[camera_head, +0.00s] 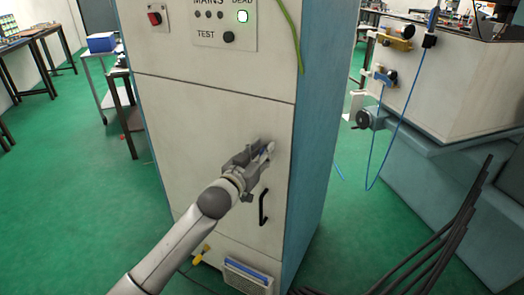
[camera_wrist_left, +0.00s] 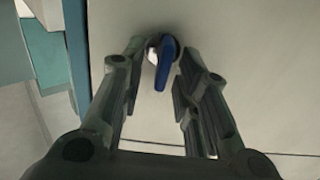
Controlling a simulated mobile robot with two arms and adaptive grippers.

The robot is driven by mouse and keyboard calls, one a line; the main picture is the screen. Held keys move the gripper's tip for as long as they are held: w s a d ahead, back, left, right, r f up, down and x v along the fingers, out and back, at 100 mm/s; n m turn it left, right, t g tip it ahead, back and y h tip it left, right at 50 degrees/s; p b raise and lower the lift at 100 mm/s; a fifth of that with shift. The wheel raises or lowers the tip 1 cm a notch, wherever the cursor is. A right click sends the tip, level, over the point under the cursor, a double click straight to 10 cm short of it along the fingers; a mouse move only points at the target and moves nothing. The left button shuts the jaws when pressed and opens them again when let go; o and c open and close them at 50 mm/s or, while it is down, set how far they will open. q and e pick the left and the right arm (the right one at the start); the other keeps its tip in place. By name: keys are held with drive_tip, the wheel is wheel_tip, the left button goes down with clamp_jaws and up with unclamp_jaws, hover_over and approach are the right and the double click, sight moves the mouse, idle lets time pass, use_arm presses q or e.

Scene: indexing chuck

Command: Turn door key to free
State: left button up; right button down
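The door key (camera_wrist_left: 164,66) has a blue grip and sits in a round silver lock on the pale cabinet door (camera_head: 190,130). In the left wrist view it points roughly up and down, leaning slightly. My left gripper (camera_head: 262,154) is at the door above the black handle (camera_head: 263,207). In the left wrist view its two fingers (camera_wrist_left: 161,56) are open, one on each side of the key, with gaps showing between them and it. In the head view the fingers mostly hide the key. My right gripper is not in view.
A panel with a lit indicator (camera_head: 242,16) and a TEST button is on the cabinet's upper part. A green cable (camera_head: 291,35) hangs at its upper right. A machine (camera_head: 440,90) with blue hoses stands at right. Dark rods (camera_head: 450,230) are at lower right. Green floor is open at left.

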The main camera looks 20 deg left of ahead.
use_arm(q)
drive_tip(key=shift+w, duration=0.15)
clamp_jaws()
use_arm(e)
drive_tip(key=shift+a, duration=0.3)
use_arm(q)
drive_tip(key=shift+d+m, duration=0.1)
drive_tip(key=shift+m, duration=0.2)
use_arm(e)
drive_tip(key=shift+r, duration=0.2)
use_arm(q)
drive_tip(key=m+p, duration=0.2)
drive_tip(key=shift+d+r+m, duration=0.1)
drive_tip(key=shift+d+m, duration=0.05)
drive_tip(key=shift+m, duration=0.15)
drive_tip(key=shift+d+f+m+p, duration=0.2)
drive_tip(key=shift+m+p, duration=0.35)
drive_tip(key=shift+m, duration=1.9)
drive_tip(key=shift+d+f+m+p, duration=0.15)
drive_tip(key=shift+f+m+p, duration=0.3)
drive_tip(key=shift+m, duration=1.95)
drive_tip(key=shift+d+f+m+p, duration=0.15)
drive_tip(key=shift+m+p, duration=0.5)
drive_tip(key=shift+m, duration=1.8)
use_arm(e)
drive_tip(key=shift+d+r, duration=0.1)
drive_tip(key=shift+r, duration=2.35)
